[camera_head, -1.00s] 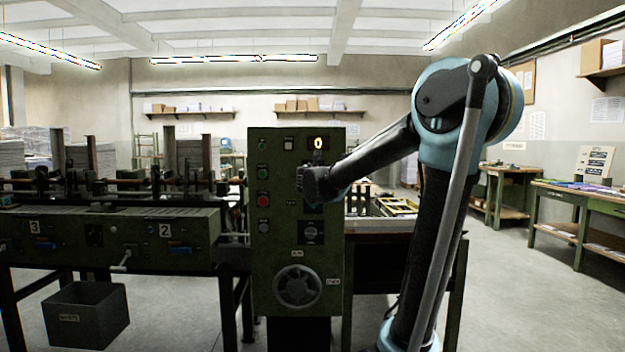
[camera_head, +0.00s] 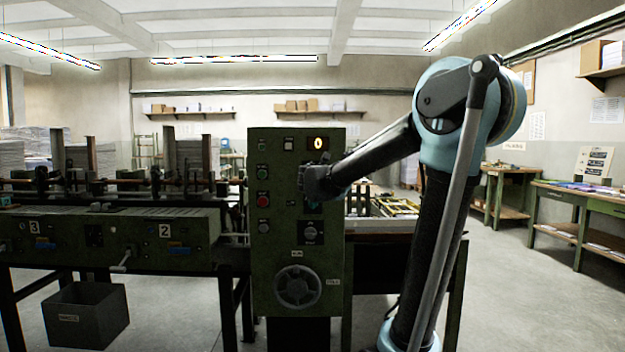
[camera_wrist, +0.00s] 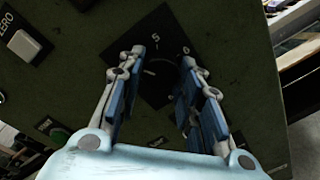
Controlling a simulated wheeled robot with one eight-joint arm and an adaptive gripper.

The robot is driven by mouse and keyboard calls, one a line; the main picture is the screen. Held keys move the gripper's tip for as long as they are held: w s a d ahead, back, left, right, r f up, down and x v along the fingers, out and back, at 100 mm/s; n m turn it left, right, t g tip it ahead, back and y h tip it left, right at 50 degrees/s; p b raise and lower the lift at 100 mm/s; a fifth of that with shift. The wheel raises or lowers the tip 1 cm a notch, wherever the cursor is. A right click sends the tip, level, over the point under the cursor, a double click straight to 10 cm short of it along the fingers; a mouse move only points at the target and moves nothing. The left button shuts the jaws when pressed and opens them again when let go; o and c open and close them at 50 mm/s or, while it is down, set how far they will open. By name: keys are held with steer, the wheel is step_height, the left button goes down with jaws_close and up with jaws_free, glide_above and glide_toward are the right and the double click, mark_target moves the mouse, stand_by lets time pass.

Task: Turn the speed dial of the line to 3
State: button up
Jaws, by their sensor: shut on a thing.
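The green control panel (camera_head: 262,272) of the line stands in the middle of the head view. My gripper (camera_wrist: 163,62) is at its upper right part, and in the head view my gripper (camera_head: 316,184) covers the dial there. In the wrist view its two fingers stand on either side of the dark dial knob (camera_wrist: 158,72) and are closed on it. The other numbers are hidden, and a small pale mark shows on the knob.
A white button (camera_head: 288,145), a red button (camera_head: 263,202), a lower dial (camera_head: 310,232) and a handwheel (camera_head: 298,287) are on the same panel. A dark bin (camera_head: 88,315) stands on the floor at left.

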steer(key=shift+d, duration=0.1)
steer(key=o, duration=1.1)
steer(key=shift+c, duration=0.2)
steer(key=s, duration=1.2)
steer(key=shift+a+r, duration=0.3)
steer(key=shift+a, duration=0.15)
